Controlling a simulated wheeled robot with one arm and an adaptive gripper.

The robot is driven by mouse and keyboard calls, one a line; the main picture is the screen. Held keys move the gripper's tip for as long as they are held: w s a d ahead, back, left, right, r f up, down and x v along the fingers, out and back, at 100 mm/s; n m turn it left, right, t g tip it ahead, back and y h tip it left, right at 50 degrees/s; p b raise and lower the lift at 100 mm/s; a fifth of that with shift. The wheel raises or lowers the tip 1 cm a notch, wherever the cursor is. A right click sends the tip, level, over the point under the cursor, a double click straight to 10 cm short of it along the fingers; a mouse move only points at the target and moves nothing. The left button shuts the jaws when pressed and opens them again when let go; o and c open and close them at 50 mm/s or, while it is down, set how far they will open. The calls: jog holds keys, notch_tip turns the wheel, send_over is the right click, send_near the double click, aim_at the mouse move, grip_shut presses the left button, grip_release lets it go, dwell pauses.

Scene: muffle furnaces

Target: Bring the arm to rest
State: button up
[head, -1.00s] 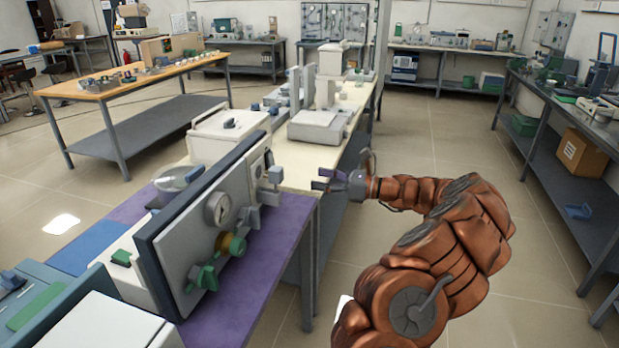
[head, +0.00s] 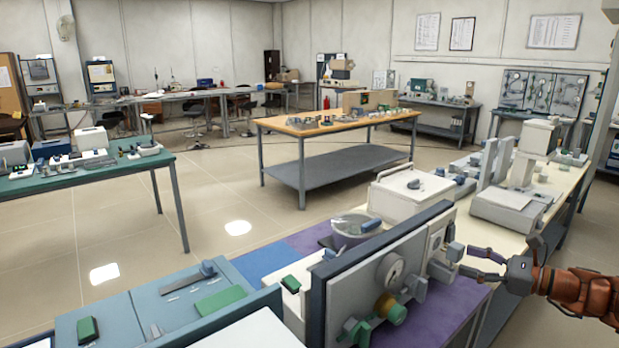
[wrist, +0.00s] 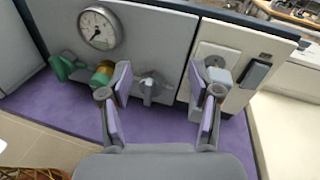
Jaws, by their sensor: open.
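My gripper (head: 472,264) is at the right of the head view, at the end of my orange-brown arm. Its fingers are spread and hold nothing. It points left, toward the front of a grey panel (head: 345,303) with a round gauge (head: 390,270) and a green-and-brass knob (head: 390,309). In the wrist view the two open fingers (wrist: 163,100) stand before the panel, with a grey valve handle (wrist: 150,88) between them and a grey block (wrist: 217,78) by the right finger. I cannot tell whether the right finger touches that block.
The panel stands on a bench with a purple mat (head: 436,313). A white box (head: 402,194) and a grey balance-like device (head: 515,207) stand behind it. A wooden-topped table (head: 290,125) and a green-topped table (head: 80,190) are farther off. Floor between them is open.

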jog(key=s+a+r+n+g+p, duration=0.1)
jog(key=s+a+r+n+g, duration=0.15)
jog(key=a, duration=0.55)
jog(key=s+a+r+n+g, duration=0.1)
jog(key=a+r+n+g, duration=0.2)
jog(key=a, duration=0.5)
jog(key=s+a+f+n+g+h+p, duration=0.35)
jog(key=s+a+n+g, duration=0.35)
jog(key=s+a+n, duration=0.6)
jog(key=s+d+f+n+h+p, duration=0.1)
jog(key=s+d+n+h, duration=0.2)
jog(key=s, duration=0.7)
jog(key=s+d+f+n+h+p, duration=0.1)
jog(key=s+d+f+n+h, duration=0.1)
jog(key=s+h, duration=0.4)
jog(key=s+d+n+g, duration=0.1)
jog(key=s, duration=0.4)
jog(key=shift+d, duration=0.35)
jog(key=shift+f, duration=0.1)
